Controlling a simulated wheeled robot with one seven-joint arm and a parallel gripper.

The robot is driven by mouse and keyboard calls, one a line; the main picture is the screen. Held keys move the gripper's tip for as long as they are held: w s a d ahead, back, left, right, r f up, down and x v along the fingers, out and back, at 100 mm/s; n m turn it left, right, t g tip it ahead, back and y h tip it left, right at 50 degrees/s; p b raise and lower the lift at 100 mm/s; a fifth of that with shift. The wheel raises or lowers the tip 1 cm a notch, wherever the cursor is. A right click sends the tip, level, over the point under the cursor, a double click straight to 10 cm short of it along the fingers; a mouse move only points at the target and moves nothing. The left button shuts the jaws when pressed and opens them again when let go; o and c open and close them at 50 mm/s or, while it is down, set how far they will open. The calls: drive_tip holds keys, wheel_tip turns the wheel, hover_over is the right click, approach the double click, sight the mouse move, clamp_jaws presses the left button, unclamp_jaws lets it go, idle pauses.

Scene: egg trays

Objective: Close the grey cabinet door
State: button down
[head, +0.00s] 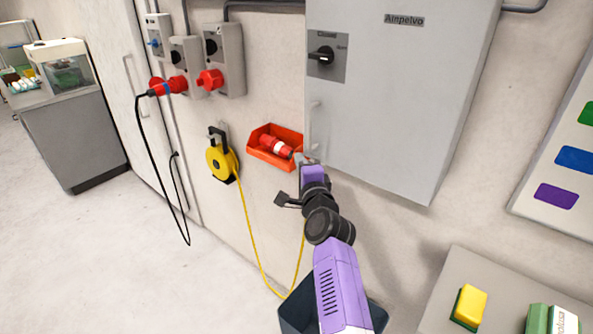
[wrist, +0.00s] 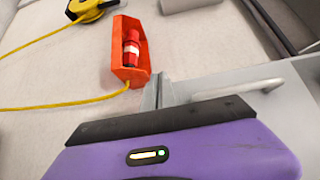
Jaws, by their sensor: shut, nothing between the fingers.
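The grey cabinet door (head: 400,110) fills the upper right of the head view, with a black rotary switch and a name label. Its pale bar handle (head: 316,122) is near its left edge; a bar handle also shows in the wrist view (wrist: 240,90). My gripper (head: 308,160) is at the door's lower left corner, below the handle. In the wrist view its shut, empty fingers (wrist: 158,90) are left of the handle, close to the door edge. I cannot tell whether they touch it. A dark strip shows beside a grey panel at upper right; I cannot tell how far ajar the door is.
An orange bin (head: 275,147) with a red plug is on the wall left of my gripper. A yellow cable reel (head: 221,161) hangs farther left, its cable trailing below. A table (head: 450,275) with boxes stands at lower right. The floor at left is clear.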

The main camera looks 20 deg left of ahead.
drive_tip(key=shift+w+d, duration=0.25)
drive_tip(key=shift+w, duration=0.4)
